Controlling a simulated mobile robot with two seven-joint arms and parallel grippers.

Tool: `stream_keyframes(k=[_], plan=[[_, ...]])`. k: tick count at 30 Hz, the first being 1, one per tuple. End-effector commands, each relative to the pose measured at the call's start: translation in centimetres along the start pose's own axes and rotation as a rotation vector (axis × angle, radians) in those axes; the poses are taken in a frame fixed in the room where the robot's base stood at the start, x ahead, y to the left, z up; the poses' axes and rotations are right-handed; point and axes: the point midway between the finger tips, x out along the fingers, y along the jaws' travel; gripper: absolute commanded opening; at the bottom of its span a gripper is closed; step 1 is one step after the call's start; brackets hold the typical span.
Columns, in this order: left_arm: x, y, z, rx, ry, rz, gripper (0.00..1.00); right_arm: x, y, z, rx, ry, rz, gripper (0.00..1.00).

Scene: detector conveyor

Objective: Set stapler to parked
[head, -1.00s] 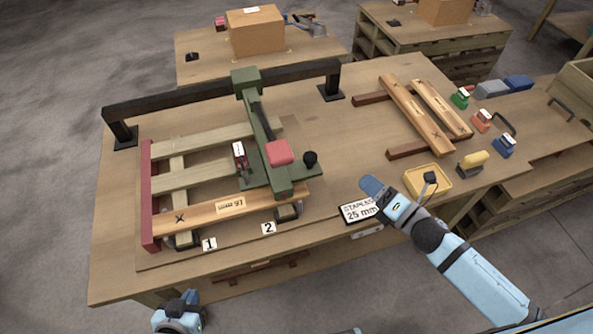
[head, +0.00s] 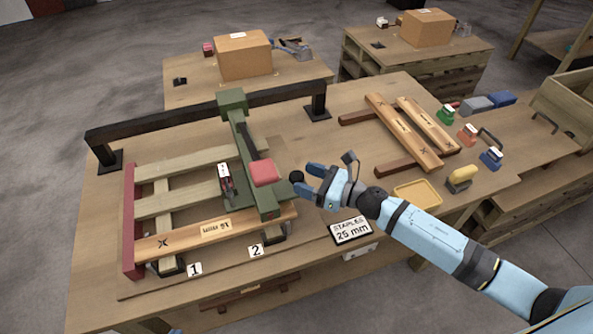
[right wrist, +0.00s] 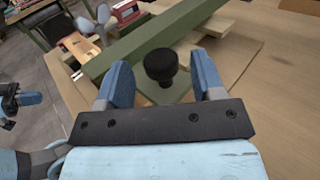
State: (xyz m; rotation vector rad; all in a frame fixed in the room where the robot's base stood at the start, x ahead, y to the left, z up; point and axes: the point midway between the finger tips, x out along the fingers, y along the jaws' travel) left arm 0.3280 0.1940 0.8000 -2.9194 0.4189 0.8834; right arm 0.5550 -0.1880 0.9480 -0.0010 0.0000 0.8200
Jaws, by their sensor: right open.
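The green stapler carriage (head: 242,144) spans the wooden frame, from the black rail to the front plank. It carries a red block (head: 264,172), which also shows at the top of the right wrist view (right wrist: 103,22). A black knob (head: 297,177) stands on the carriage's right plate. My right gripper (head: 309,181) is open at the knob. In the right wrist view the knob (right wrist: 160,65) is between the spread fingers, clear of both. My left gripper (right wrist: 20,100) shows partly at the left edge.
The black rail (head: 205,115) runs along the back. A "STAPLES 25 mm" sign (head: 351,230), a yellow tray (head: 418,194) and a yellow-topped stapler (head: 461,177) lie to the right. Loose planks (head: 402,132) lie behind them. The bench between carriage and planks is clear.

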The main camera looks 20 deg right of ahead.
Motion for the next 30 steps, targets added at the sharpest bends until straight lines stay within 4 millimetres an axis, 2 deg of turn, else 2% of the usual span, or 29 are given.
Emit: stream_keyframes(k=[1,6,17,20,25,26,30], plan=[[-0.2,0.0,-0.1,0.0,-0.003,0.0,0.0,0.9,0.0,0.2,0.0,-0.001,0.001,0.62],[-0.4,0.0,-0.4,-0.001,-0.003,0.0,0.0,2.6,0.0,0.1,0.001,-0.001,0.0,0.62],[-0.5,0.0,-0.9,-0.001,0.005,0.0,0.0,3.1,0.0,-0.1,0.001,0.001,0.0,0.62],[-0.5,0.0,-0.9,-0.001,0.006,0.001,0.0,3.1,0.0,-0.1,0.001,0.0,0.0,0.44],[-0.5,0.0,-0.9,0.0,0.005,0.001,0.0,3.1,0.0,0.0,0.001,0.0,0.0,0.04],[-0.5,0.0,-0.9,0.0,0.005,0.001,0.0,3.1,0.0,0.0,0.001,0.0,0.0,0.0],[-0.5,0.0,-0.7,0.0,0.005,0.001,0.0,3.0,-0.1,-0.1,0.001,0.0,0.0,0.0]])
